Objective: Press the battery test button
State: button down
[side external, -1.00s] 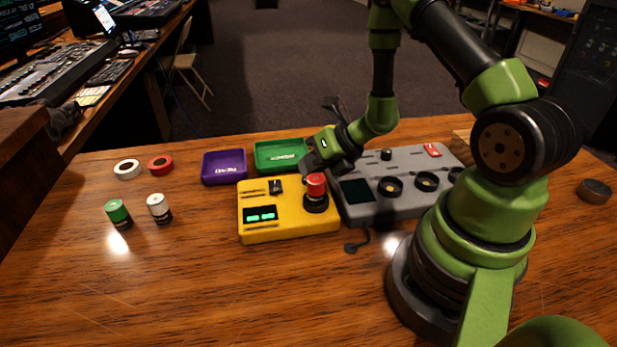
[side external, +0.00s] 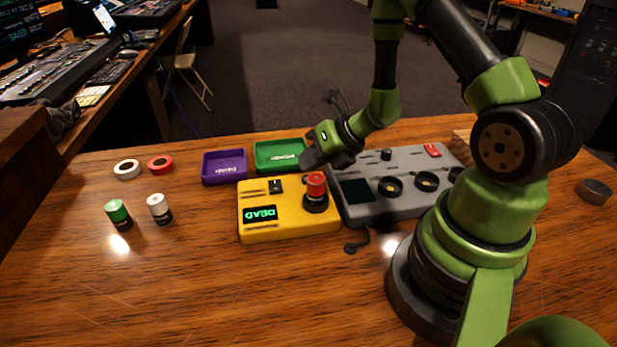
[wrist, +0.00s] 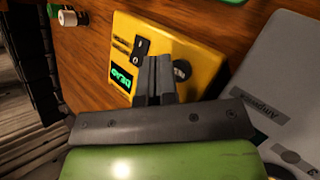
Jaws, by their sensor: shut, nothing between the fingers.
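The yellow battery tester (side external: 262,228) lies on the desk, and its small screen (side external: 260,214) shows green letters reading DEAD, upside down in the side view. A black switch-like part (side external: 275,187), which looks like the test button, is on its top; it also shows in the wrist view (wrist: 141,48). A red-topped battery (side external: 316,184) stands upright in the tester's black holder (side external: 316,205). My gripper (side external: 308,163) is shut and empty, above and just behind the tester. In the wrist view, its fingers (wrist: 155,62) partly cover the tester. I cannot tell any contact with the button.
A grey panel with knobs (side external: 400,165) adjoins the tester's right side. Purple (side external: 222,180) and green (side external: 270,168) trays lie behind it. Green-topped (side external: 118,213) and white-topped (side external: 159,208) batteries stand at left, near two tape rolls (side external: 127,169). The front desk is clear.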

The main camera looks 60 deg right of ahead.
jog(key=shift+r, duration=2.5)
jog(key=s+a+r+n+g+y, duration=0.1)
jog(key=s+a+r+n+y, duration=0.1)
jog(key=a+r+n, duration=0.65)
jog(key=s+a+r+n+g+y, duration=0.1)
jog(key=s+a+r+n+y, duration=0.15)
jog(key=r+n, duration=0.6)
jog(key=s+r+n+h, duration=0.3)
jog(key=s+n, duration=0.8)
jog(key=n, duration=0.8)
jog(key=h, duration=0.2)
jog(key=shift+d+n+t+h, duration=0.3)
jog(key=shift+n+h, duration=0.05)
jog(key=shift+n, duration=0.05)
